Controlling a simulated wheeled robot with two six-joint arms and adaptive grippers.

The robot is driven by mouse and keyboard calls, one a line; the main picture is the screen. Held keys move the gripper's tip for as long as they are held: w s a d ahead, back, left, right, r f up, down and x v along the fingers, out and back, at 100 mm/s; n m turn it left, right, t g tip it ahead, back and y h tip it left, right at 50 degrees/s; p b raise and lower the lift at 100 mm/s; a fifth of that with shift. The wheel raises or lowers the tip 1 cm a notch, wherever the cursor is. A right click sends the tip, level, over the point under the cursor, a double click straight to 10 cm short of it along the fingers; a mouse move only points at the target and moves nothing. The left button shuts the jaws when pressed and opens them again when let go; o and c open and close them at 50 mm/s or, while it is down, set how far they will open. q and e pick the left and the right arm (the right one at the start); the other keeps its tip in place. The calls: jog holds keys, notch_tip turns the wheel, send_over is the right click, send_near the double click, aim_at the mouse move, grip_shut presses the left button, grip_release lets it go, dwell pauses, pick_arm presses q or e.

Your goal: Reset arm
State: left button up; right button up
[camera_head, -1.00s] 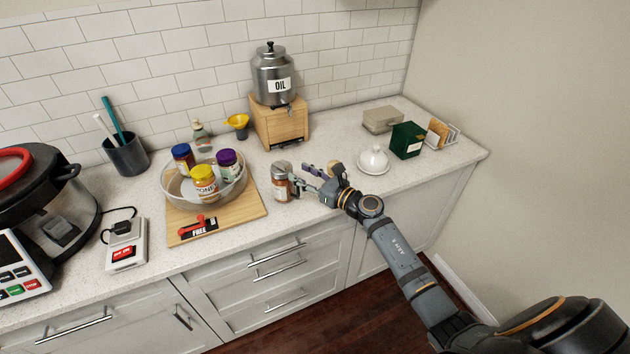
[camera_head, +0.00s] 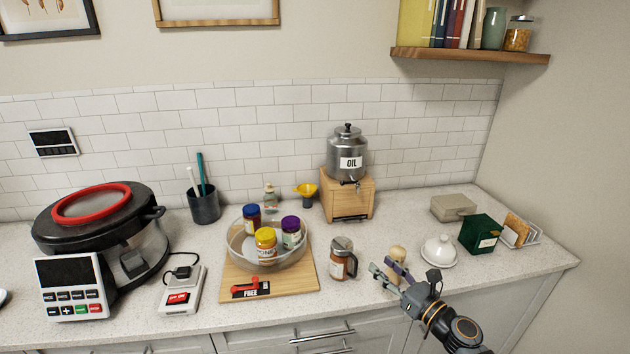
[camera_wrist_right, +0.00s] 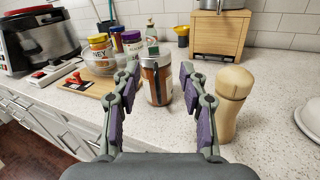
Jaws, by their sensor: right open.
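My right gripper (camera_head: 391,280) is open and empty above the front of the counter, its arm coming in from the lower right. In the right wrist view its two purple-padded fingers (camera_wrist_right: 158,92) stand apart, with a glass shaker jar with brown contents (camera_wrist_right: 157,78) showing beyond and between them. In the head view that jar (camera_head: 341,259) stands upright on the counter, left of the fingertips and apart from them. A wooden pepper mill (camera_wrist_right: 231,102) stands just right of the fingers and is partly hidden behind the gripper in the head view (camera_head: 397,254). My left gripper is not in view.
A clear bowl of jars (camera_head: 242,250) sits on a wooden board (camera_head: 300,276). An oil dispenser (camera_head: 347,157) stands on a wooden box behind. A white domed dish (camera_head: 438,252) and a green box (camera_head: 479,234) stand to the right. A wall shelf (camera_head: 470,56) hangs above.

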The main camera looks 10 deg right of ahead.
jog(key=s+d+f+m+g+h, duration=0.15)
jog(key=s+d+m+h, duration=0.35)
jog(key=m, duration=0.8)
jog(key=s+d+f+m+g+h, duration=0.1)
jog(key=s+d+f+m+h, duration=0.15)
jog(key=m+h, duration=0.75)
jog(key=s+a+f+m+g+y, duration=0.25)
jog(key=s+m+g, duration=0.2)
jog(key=s, duration=0.25)
jog(key=s+a+f+m+g+y, duration=0.2)
jog(key=s+a+f+m+g, duration=0.15)
jog(key=s+m, duration=0.25)
jog(key=s+a+f+m+g+y, duration=0.2)
jog(key=s+a+f+m+g, duration=0.15)
jog(key=s+m, duration=0.3)
jog(key=s+d+f, duration=0.1)
jog(key=d+f, duration=0.1)
jog(key=f, duration=1)
jog(key=s+d+f, duration=0.1)
jog(key=f, duration=1.2)
jog(key=s+d+f+g, duration=0.1)
jog(key=s+f, duration=1.6)
jog(key=s, duration=0.2)
jog(key=shift+n, duration=0.3)
jog(key=shift+d, duration=0.1)
